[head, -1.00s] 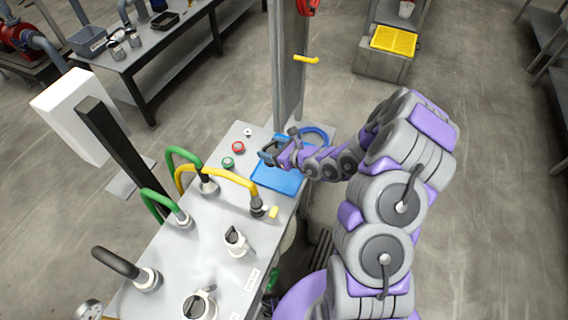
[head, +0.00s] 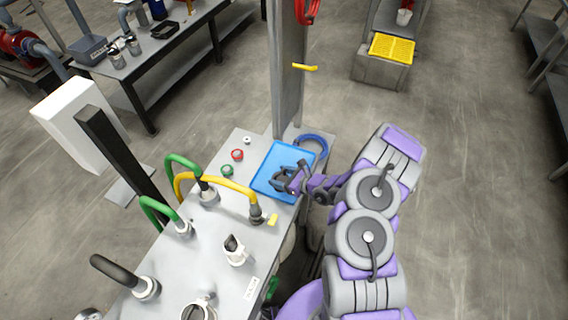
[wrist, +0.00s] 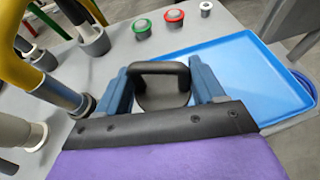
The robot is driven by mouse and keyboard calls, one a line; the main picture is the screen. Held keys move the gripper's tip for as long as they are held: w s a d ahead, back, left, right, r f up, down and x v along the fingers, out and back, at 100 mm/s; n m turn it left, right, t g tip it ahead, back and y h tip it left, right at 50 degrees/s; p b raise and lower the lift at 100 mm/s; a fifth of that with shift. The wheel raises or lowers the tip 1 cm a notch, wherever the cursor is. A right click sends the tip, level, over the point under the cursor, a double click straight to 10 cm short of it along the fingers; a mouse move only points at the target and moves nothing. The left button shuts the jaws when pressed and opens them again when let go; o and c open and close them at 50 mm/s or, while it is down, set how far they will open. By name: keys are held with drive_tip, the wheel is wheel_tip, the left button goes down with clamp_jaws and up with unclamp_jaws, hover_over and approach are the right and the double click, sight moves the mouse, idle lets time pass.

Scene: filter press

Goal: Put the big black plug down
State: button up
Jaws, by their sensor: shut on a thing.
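My gripper (head: 284,180) is over the lower right part of the blue tray (head: 264,172), close to its near edge. In the wrist view, its two blue fingers are shut on the big black plug (wrist: 160,92). The plug has a black loop handle and a rounded dark body, partly hidden behind the gripper's front edge. The tray (wrist: 245,62) lies beyond and to the right of the plug in that view, and its visible floor is empty. I cannot tell whether the plug touches the tray.
Green (head: 227,171) and red (head: 237,155) buttons sit left of the tray. Yellow (head: 215,180) and green hoses stand on the bench top nearby. A grey post (head: 288,85) rises behind the tray, with a blue ring (head: 313,143) at the right.

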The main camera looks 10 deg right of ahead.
drive_tip(key=shift+w+d+f+b, duration=0.25)
drive_tip(key=shift+w+d+f, duration=0.4)
drive_tip(key=shift+w, duration=1)
drive_tip(key=shift+w+d+f+b, duration=0.35)
drive_tip(key=shift+w+f, duration=0.55)
drive_tip(key=shift+w, duration=0.8)
drive_tip(key=shift+w+d+f+b, duration=0.2)
drive_tip(key=shift+w+d+f, duration=0.45)
drive_tip(key=shift+w, duration=1)
drive_tip(key=shift+a, duration=0.1)
drive_tip(key=o, duration=1.1)
drive_tip(key=shift+f, duration=0.1)
